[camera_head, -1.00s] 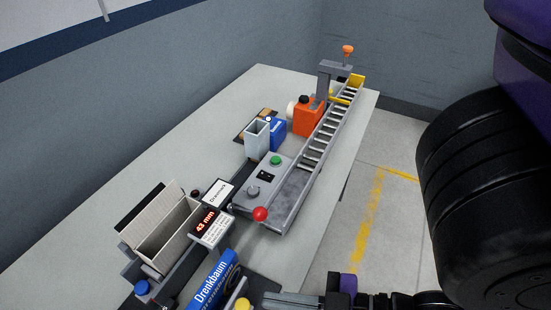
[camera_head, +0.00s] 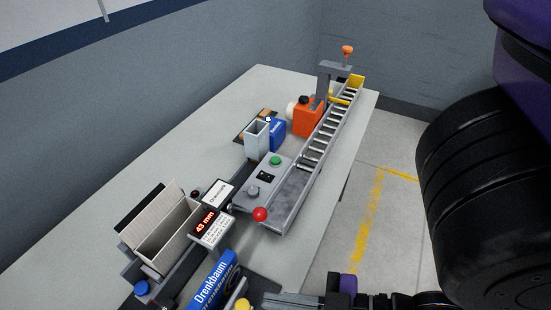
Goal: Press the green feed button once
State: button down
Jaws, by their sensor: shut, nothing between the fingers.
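The green feed button (camera_head: 275,160) sits on a grey control box (camera_head: 263,178) on the table. A dark switch and a grey knob are on the same box, nearer the camera. My gripper (camera_head: 268,300) shows at the bottom edge, reaching in from the right, partly cut off by the frame. It is shut and empty. It is well apart from the green button, which is farther up the picture with nothing in front of it.
A red ball knob (camera_head: 260,214) stands at the near end of the roller conveyor (camera_head: 318,148).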

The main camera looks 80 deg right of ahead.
aim_at(276, 160)
jog(key=k+l+u, duration=0.2)
jog(key=l, duration=0.2)
jog(key=k+l+u, duration=0.2)
jog(key=l, duration=0.15)
jog(key=k+l+u, duration=0.2)
jog(key=l, duration=0.1)
